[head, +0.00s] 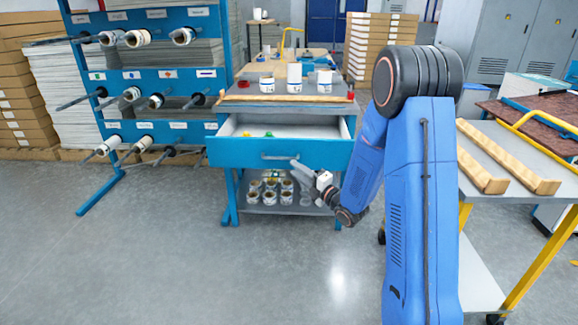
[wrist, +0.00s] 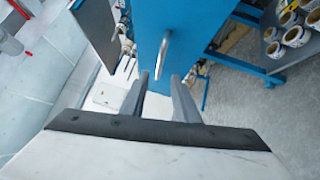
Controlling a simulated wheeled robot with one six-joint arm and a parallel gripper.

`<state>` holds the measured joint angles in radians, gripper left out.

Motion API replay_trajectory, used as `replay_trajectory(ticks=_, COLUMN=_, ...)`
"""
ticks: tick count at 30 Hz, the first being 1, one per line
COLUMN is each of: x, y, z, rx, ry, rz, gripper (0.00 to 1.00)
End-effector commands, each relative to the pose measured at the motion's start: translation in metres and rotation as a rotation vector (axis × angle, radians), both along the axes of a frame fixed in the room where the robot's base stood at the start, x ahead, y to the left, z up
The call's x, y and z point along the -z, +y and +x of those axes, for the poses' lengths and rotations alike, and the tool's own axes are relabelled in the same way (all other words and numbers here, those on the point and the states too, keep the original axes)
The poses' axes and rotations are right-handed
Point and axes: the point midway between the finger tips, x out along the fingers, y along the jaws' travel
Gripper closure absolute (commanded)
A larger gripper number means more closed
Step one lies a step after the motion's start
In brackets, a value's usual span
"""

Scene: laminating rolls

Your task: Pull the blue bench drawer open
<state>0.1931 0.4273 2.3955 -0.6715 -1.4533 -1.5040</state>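The blue bench drawer (head: 235,152) stands pulled out from under the grey bench top, and its pale inside shows. Its light bar handle (head: 280,156) is on the front face. My gripper (head: 297,164) is at the right end of this handle. In the wrist view the drawer front (wrist: 200,35) is ahead, and the handle (wrist: 164,55) points toward the gap between my two fingers (wrist: 160,80). The fingers are apart, with space on both sides of the handle's near end. I cannot tell whether the handle end lies between the fingertips or just beyond them.
Small green and yellow items (head: 268,135) lie in the drawer. A blue roll rack (head: 160,75) is at left, a trolley with wooden strips (head: 505,160) at right. Floor in front (head: 240,265) is clear.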

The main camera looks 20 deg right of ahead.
Motion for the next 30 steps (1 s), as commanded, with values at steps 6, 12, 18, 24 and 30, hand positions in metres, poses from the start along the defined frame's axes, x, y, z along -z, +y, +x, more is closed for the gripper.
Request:
replay_trajectory(ticks=6, x=0.007, y=-0.022, z=-0.039, rx=0.003, ry=0.003, rz=0.0, gripper=0.72)
replay_trajectory(ticks=12, x=0.011, y=-0.038, z=-0.07, rx=0.003, ry=0.001, rz=0.0, gripper=0.72)
replay_trajectory(ticks=18, x=0.013, y=-0.046, z=-0.087, rx=0.001, ry=0.001, rz=0.0, gripper=0.72)
replay_trajectory(ticks=24, x=0.014, y=-0.048, z=-0.092, rx=0.001, ry=0.0, rz=0.0, gripper=0.72)
replay_trajectory(ticks=30, x=0.014, y=-0.048, z=-0.092, rx=0.001, ry=0.001, rz=0.0, gripper=0.72)
